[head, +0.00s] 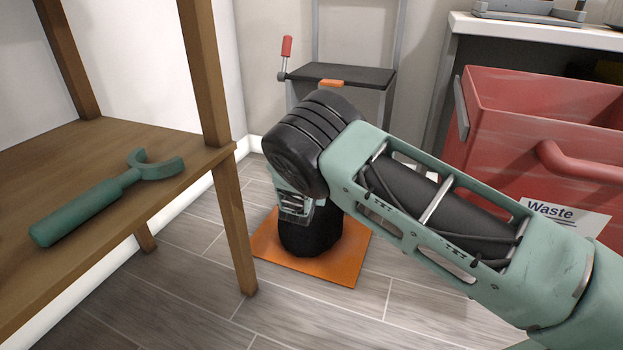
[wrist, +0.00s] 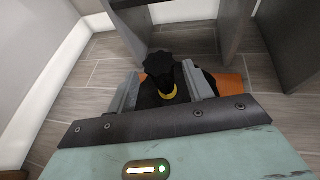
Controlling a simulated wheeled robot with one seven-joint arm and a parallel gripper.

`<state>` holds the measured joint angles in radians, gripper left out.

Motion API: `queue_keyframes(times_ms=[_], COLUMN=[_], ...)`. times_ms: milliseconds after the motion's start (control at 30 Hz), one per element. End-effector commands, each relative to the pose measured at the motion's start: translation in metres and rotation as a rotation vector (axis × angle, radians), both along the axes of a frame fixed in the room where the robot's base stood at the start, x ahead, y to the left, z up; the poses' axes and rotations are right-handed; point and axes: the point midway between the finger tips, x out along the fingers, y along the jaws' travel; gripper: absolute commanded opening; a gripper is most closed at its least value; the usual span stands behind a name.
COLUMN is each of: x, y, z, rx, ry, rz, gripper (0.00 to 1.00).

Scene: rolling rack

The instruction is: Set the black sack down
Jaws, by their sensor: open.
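The black sack (head: 311,234) stands upright on an orange mat (head: 347,266) on the floor, in the head view. My arm hides its upper part there. In the wrist view the sack's dark gathered top (wrist: 160,64) and a yellow tie (wrist: 169,92) show between my fingers. My gripper (wrist: 163,85) is open, with one finger on each side of the sack's neck. A strip of the orange mat also shows in the wrist view (wrist: 231,84).
A wooden rack (head: 222,160) with a green wrench-like tool (head: 105,200) on its shelf stands close at the left. A red waste bin (head: 530,105) stands at the right. A step stool (head: 345,75) is behind the mat. Floor in front of the mat is clear.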

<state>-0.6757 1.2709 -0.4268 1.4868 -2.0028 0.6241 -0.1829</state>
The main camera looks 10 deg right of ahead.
Motion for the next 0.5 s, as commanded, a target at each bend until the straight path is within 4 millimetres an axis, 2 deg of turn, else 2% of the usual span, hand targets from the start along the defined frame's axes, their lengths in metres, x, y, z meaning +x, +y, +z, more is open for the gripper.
queue_keyframes(times_ms=[33, 200, 400, 500], x=[-0.01, -0.036, -0.053, -0.06], y=[0.005, 0.016, 0.021, 0.017], z=[0.011, 0.02, 0.026, 0.033], rx=[-0.002, -0.001, 0.003, 0.047], ry=[0.003, 0.002, 0.0, -0.001], rz=[0.002, 0.002, -0.003, -0.054], gripper=[0.51, 0.51, 0.51, 0.51])
